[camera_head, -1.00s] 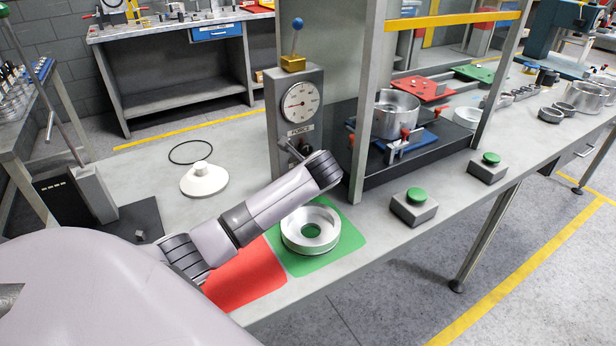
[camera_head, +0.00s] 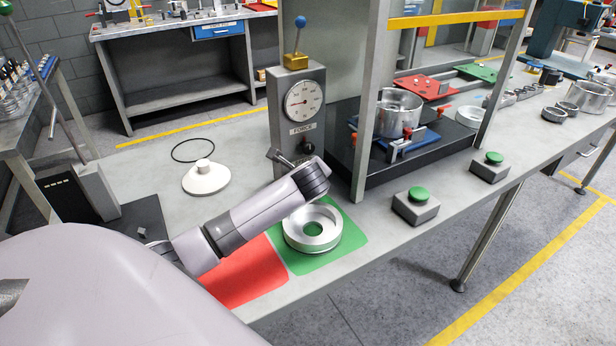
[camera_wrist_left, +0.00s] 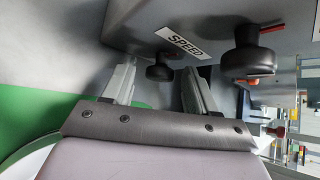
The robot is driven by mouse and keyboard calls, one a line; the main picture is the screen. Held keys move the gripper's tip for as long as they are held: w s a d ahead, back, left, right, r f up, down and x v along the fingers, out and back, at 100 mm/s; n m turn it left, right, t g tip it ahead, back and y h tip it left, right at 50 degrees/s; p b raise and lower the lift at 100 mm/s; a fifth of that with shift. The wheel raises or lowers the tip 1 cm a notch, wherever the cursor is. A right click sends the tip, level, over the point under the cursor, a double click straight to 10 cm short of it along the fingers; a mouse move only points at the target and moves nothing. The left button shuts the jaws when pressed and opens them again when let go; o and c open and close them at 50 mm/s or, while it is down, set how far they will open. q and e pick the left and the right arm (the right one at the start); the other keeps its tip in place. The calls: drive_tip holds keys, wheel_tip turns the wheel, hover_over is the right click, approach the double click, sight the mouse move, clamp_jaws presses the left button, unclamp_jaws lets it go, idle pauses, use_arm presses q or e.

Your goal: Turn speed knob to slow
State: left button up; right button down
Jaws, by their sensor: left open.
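The grey FORCE box (camera_head: 285,95) stands on the bench with a round dial on its front. A SPEED label (camera_wrist_left: 182,43) shows on it in the left wrist view. A small black knob (camera_wrist_left: 159,71) sits beside that label, between my open left fingertips as seen there. I cannot tell if they touch it. A larger black knob (camera_wrist_left: 248,60) with a red mark is to its right; a black knob also shows under the FORCE label (camera_head: 308,147). My left gripper (camera_head: 283,158) is at the box's lower front, mostly hidden by my wrist. My right gripper is not in view.
A silver ring (camera_head: 312,229) lies on the green mat (camera_head: 352,240), close below my left wrist, beside a red mat (camera_head: 245,275). A white cone-shaped part (camera_head: 206,178) and black ring are left. A press frame (camera_head: 368,100) and a green button (camera_head: 418,195) are right.

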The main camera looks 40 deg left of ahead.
use_arm(q)
drive_tip(key=shift+r, duration=0.1)
drive_tip(key=shift+v, duration=3.5)
drive_tip(key=shift+s+d, duration=0.1)
